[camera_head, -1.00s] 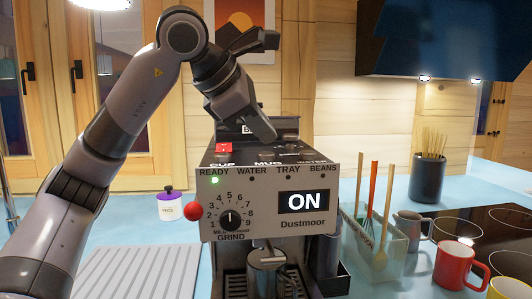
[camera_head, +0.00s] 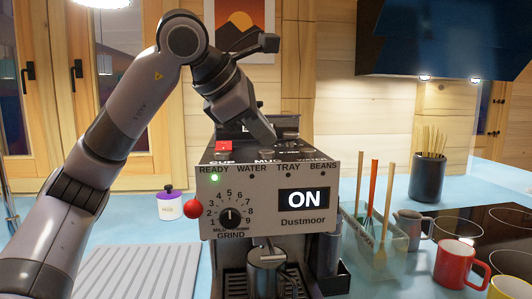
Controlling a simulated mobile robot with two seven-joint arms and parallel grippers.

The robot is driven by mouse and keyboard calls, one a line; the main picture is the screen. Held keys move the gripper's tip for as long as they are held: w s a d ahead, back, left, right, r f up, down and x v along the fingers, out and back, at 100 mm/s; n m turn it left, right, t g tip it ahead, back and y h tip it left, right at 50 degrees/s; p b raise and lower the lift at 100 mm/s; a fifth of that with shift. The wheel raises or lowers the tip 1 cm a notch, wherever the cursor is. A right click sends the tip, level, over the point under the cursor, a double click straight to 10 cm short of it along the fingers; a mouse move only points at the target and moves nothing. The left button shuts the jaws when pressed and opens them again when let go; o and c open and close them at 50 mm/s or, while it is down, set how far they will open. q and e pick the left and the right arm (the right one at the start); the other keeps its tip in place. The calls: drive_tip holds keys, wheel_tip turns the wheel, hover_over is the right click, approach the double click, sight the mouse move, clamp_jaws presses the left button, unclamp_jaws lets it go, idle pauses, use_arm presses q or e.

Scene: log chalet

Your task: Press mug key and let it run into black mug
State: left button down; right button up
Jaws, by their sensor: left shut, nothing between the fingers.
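The coffee machine (camera_head: 262,190), labelled Dustmoor, stands in the middle with its display reading ON and a green light at READY. My left gripper (camera_head: 267,141) is shut and empty, pointing down at the machine's top behind the MUG label. It hides most of the mug key, and I cannot tell whether it touches the key. A red key is by the CUP label. A dark grey, metallic-looking vessel (camera_head: 267,270) shows below the spout; I cannot tell whether this is the black mug. No stream of coffee is visible. My right gripper is not in view.
A red mug (camera_head: 455,262) and a yellow mug (camera_head: 508,289) stand at the right by the dark hob. A utensil holder (camera_head: 375,240) and a grey jug (camera_head: 410,226) are right of the machine. A lidded jar (camera_head: 170,204) and ribbed drainboard (camera_head: 138,271) are left.

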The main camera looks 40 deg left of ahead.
sight(262, 152)
use_arm(q)
drive_tip(key=shift+f+b, duration=0.45)
drive_tip(key=shift+f, duration=0.15)
idle(0.7)
idle(0.4)
drive_tip(key=shift+r+p, duration=1.05)
drive_tip(key=shift+p, duration=0.05)
wheel_tip(262, 152, up, 5)
drive_tip(key=p, duration=0.5)
idle(0.5)
